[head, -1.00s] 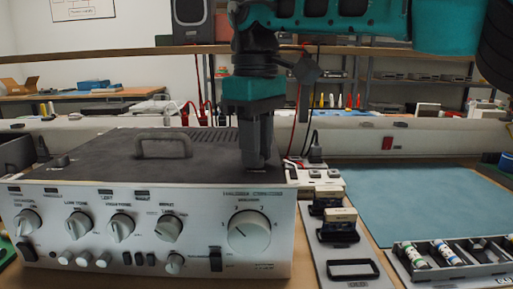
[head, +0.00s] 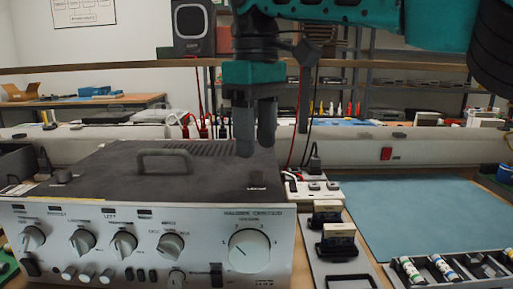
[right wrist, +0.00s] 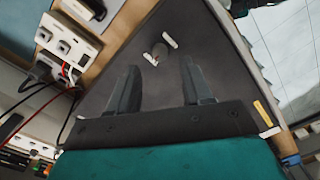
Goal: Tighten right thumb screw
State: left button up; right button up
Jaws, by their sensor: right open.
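The silver-fronted amplifier (head: 150,235) with a dark top cover stands on the bench at the left. The small dark right thumb screw (head: 257,183) is on the right of its top cover, near the front edge, beside a pale label. It also shows as a dark knob in the right wrist view (right wrist: 160,49), beyond the fingertips and roughly between their lines, flanked by pale marks. My right gripper (head: 256,150) points down above the screw, apart from it. Its two fingers are spread and empty, also in the right wrist view (right wrist: 160,80). My left gripper is not in view.
A handle (head: 165,160) rises from the cover, and another dark knob (head: 61,176) sits at its left. A power strip (head: 310,188), a stand with dark blocks (head: 327,218) and a parts tray (head: 440,268) are at the right. The blue mat (head: 415,210) is mostly clear.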

aim_at(256, 173)
notch_tip(256, 173, up, 8)
jog(key=p, duration=0.3)
